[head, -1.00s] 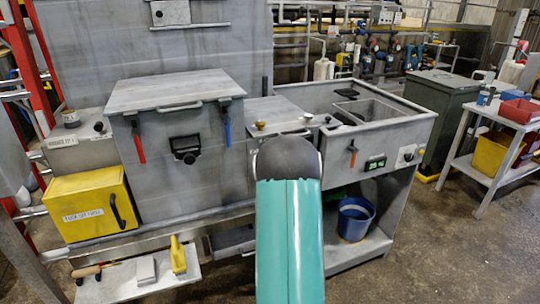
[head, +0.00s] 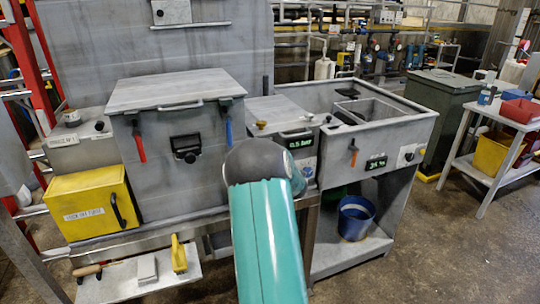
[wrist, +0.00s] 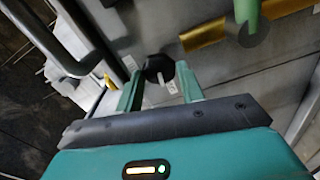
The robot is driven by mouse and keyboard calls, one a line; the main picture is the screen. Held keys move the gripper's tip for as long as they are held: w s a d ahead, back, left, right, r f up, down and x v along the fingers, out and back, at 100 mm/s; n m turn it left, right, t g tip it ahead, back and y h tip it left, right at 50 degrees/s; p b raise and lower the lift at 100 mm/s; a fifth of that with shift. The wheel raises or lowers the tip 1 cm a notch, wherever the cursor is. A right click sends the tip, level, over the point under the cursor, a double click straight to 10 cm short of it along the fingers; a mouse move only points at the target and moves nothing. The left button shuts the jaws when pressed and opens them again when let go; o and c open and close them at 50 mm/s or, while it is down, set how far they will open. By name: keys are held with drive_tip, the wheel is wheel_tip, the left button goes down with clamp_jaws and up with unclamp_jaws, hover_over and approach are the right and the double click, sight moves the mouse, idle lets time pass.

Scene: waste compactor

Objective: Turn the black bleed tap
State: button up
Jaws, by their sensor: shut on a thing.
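The black bleed tap (wrist: 157,65) is a round black knob with a pale pointer-like piece below it in the wrist view. My gripper (wrist: 158,78) has its two green fingers on either side of the knob and is shut on it. In the head view my teal arm hides the gripper, and I cannot make out the tap there.
In the wrist view, a green rod with a dark round end (wrist: 247,28) and a brass strip (wrist: 205,32) are at the upper right. A grey tube (wrist: 55,42) runs along the left. In the head view, a sink unit (head: 410,125) stands to the right of my arm.

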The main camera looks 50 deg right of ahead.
drive_tip(key=shift+n, duration=0.5)
drive_tip(key=o, duration=0.9)
drive_tip(key=shift+o, duration=0.2)
drive_tip(key=shift+s, duration=0.15)
drive_tip(key=v, duration=1.3)
drive_tip(key=shift+s+a, duration=0.2)
drive_tip(key=shift+f, duration=0.1)
drive_tip(key=shift+w, duration=0.1)
